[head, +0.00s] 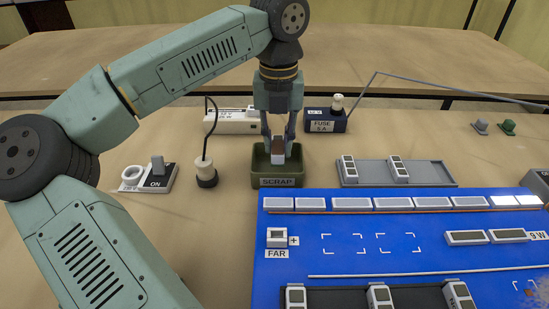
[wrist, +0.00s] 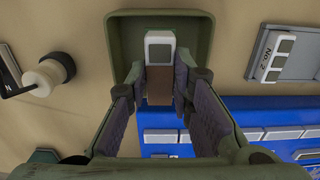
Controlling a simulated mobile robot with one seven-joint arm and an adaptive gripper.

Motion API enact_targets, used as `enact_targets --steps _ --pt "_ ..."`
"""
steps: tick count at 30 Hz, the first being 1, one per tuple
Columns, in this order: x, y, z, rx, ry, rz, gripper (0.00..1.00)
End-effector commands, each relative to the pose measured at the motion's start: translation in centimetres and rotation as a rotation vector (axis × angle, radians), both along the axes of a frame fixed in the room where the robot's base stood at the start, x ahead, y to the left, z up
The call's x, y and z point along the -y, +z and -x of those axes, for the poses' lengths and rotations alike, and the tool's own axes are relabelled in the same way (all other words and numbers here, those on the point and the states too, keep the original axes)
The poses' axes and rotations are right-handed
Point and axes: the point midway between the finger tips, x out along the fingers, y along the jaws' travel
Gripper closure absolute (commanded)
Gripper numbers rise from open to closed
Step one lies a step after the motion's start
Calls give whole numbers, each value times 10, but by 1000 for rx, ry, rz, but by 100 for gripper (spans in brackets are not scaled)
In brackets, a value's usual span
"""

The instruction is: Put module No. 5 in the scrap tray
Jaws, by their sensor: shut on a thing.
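My gripper (head: 277,143) points down over the green tray labelled SCRAP (head: 258,170). It is shut on a small module (head: 277,157) with a white end and a brown side. The module is held upright at the tray's opening, and I cannot tell whether it touches the tray floor. In the wrist view, the module (wrist: 160,50) sits between the two fingers (wrist: 160,85), with the tray's rim (wrist: 120,22) around it. No number on the held module is readable.
A blue board (head: 350,270) lies in front of the tray, with a row of light panels along its back edge. A grey tray (head: 430,173) with two modules is at right. A black fuse box (head: 325,122), a white box (head: 232,127), a switch (head: 158,172) and a corded plug (head: 206,172) stand nearby.

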Motion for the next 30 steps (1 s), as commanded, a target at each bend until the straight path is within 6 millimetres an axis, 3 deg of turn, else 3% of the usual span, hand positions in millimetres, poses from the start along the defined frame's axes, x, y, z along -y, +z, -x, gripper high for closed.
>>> enact_targets --steps 13,24,25,30 --pt "0 -47 0 -1 1 1 100" --pt "0 -53 0 1 2 0 100" --pt "0 -52 0 1 2 0 78" --pt "0 -51 0 1 2 0 67"
